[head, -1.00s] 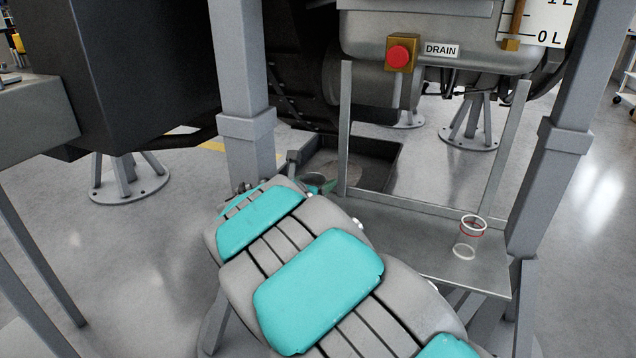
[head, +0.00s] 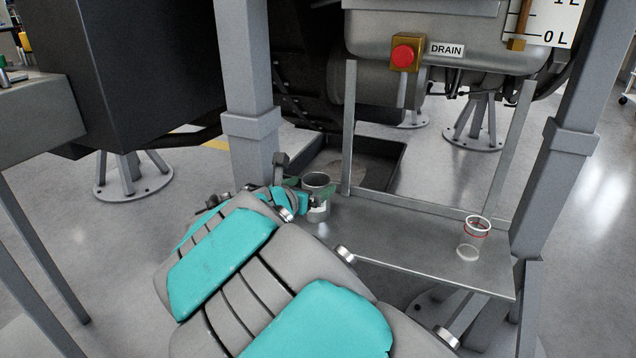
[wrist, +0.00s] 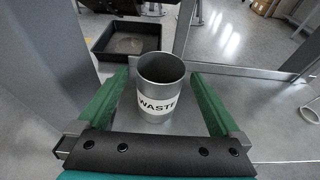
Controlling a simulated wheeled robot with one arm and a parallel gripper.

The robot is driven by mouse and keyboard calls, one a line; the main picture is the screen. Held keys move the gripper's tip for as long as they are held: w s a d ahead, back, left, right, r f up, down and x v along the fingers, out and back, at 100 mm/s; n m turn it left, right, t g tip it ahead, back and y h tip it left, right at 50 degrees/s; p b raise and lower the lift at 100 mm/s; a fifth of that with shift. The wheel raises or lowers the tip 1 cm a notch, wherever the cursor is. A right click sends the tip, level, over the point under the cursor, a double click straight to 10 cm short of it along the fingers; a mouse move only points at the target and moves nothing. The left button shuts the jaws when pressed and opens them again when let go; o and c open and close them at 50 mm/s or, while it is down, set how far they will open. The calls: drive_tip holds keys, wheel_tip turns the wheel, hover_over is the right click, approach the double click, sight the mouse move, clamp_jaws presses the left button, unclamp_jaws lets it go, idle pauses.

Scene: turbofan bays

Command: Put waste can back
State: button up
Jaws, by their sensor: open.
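The waste can (head: 317,190) is a grey metal cup with a white label, standing upright on the left end of the metal shelf (head: 400,235). In the wrist view the can (wrist: 162,82) shows its "WASTE" label and open top. My gripper (wrist: 165,95) is open, with one green finger on each side of the can. A gap shows between the can and the fingers, though whether either touches it lower down is hidden. In the head view my arm hides much of the gripper, left of the can.
A clear cup with a red line (head: 473,238) stands on the shelf's right part. Upright posts (head: 350,125) rise from the shelf's back edge. A dark square tray (head: 385,165) lies on the floor behind. A red drain button (head: 404,56) is above. The shelf between the cups is clear.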

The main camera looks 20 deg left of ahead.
drive_tip(key=v, duration=0.5)
